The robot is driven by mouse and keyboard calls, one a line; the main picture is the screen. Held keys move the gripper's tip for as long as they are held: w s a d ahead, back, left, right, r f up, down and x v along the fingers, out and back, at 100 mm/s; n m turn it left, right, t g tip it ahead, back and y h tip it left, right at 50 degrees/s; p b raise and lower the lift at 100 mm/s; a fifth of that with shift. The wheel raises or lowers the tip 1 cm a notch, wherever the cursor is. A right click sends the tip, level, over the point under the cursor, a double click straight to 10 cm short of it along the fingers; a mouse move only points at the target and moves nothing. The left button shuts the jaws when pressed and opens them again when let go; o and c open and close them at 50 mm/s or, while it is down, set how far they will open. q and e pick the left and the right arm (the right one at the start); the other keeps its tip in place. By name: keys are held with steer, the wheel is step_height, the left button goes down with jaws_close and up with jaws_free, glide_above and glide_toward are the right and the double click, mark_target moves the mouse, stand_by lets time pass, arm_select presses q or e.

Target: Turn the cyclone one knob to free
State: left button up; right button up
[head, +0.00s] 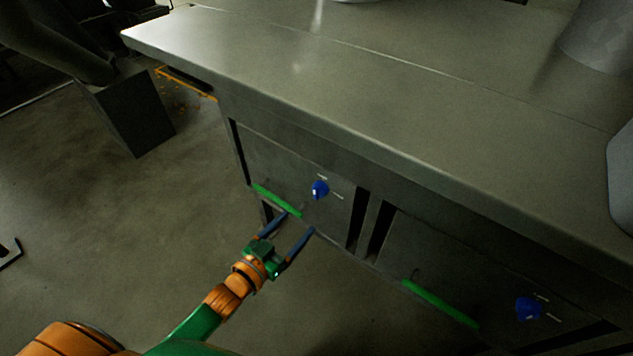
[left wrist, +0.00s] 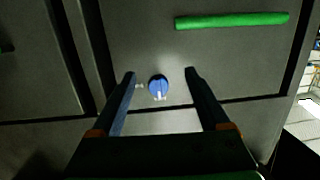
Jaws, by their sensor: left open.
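A blue knob (head: 320,189) with a pale pointer mark sits on the left front panel of a grey cabinet. Small pale marks lie above it and to its right. My left gripper (head: 299,221) is open and empty, with its two dark fingers reaching toward this panel just below the knob. In the left wrist view the knob (left wrist: 158,86) appears between the two spread fingers (left wrist: 160,72), with clear space on both sides. Its white pointer line points down in that view. A second blue knob (head: 528,308) is on the right panel. My right gripper is not in view.
A green handle (head: 276,201) runs along the left panel beside the knob. Another green handle (head: 440,304) is on the right panel. The cabinet's grey top (head: 380,110) overhangs the panels. The floor (head: 110,220) left of the cabinet is open.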

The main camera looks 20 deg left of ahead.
mark_target(315, 195)
arm_select(q)
steer(key=shift+m+t+h, duration=0.3)
steer(key=shift+t+h, duration=0.4)
steer(key=shift+h, duration=0.2)
steer(key=w+r, duration=0.1)
steer(key=w, duration=0.1)
steer(key=w+d+r+b, duration=0.1)
steer(key=w, duration=0.1)
steer(key=w+d+r, duration=0.1)
steer(key=w+r, duration=0.1)
steer(key=shift+w+d, duration=0.1)
steer(key=shift+d, duration=0.1)
steer(key=shift+w+d, duration=0.15)
steer(key=shift+w, duration=0.2)
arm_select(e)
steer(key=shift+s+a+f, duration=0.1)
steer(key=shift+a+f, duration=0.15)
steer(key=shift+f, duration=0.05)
arm_select(q)
steer(key=shift+c, duration=0.2)
jaws_close()
